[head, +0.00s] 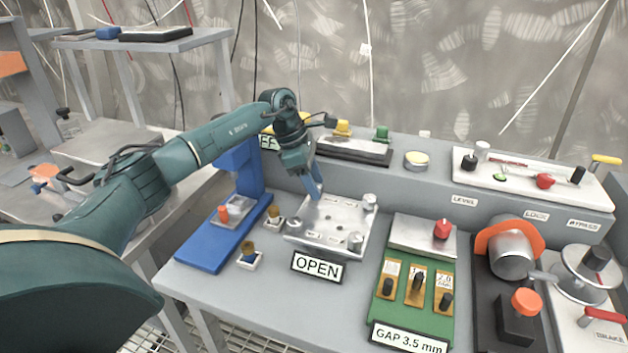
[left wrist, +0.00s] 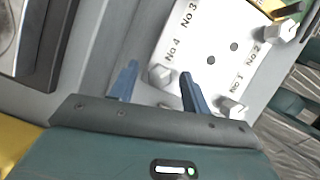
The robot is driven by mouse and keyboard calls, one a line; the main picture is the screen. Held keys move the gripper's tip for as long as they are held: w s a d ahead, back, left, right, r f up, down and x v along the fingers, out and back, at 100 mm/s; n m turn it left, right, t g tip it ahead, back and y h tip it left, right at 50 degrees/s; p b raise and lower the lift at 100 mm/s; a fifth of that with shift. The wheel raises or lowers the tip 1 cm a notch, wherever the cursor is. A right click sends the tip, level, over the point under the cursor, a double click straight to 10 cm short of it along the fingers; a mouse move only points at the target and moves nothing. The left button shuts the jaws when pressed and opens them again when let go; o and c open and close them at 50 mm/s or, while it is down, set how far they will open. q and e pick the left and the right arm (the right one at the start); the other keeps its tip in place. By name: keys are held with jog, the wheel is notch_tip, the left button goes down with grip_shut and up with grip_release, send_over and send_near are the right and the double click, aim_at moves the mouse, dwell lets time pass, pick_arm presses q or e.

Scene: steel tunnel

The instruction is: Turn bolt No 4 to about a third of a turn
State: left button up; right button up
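A light metal plate (head: 343,217) with bolts at its corners lies on the bench. In the left wrist view the plate (left wrist: 222,62) carries labels No 1 to No 4. Bolt No 4 (left wrist: 158,75) is a pale hex head beside its label. My left gripper (head: 314,188) points down over the plate's far left corner and hides that corner. In the left wrist view my left gripper (left wrist: 158,88) is open, with one finger on each side of bolt No 4; contact cannot be told. Bolt No 1 (left wrist: 232,106) and bolt No 2 (left wrist: 280,30) also show. My right gripper is out of view.
An OPEN sign (head: 317,268) stands before the plate. A blue stand (head: 208,246) is to the left. A green switch panel (head: 407,305) with a GAP 3.5 mm sign is to the right. A wall with a dark tray (head: 352,149) rises behind.

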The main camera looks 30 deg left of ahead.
pick_arm(q)
jog(key=v, duration=1.3)
jog(key=shift+r, duration=0.15)
dwell(0.3)
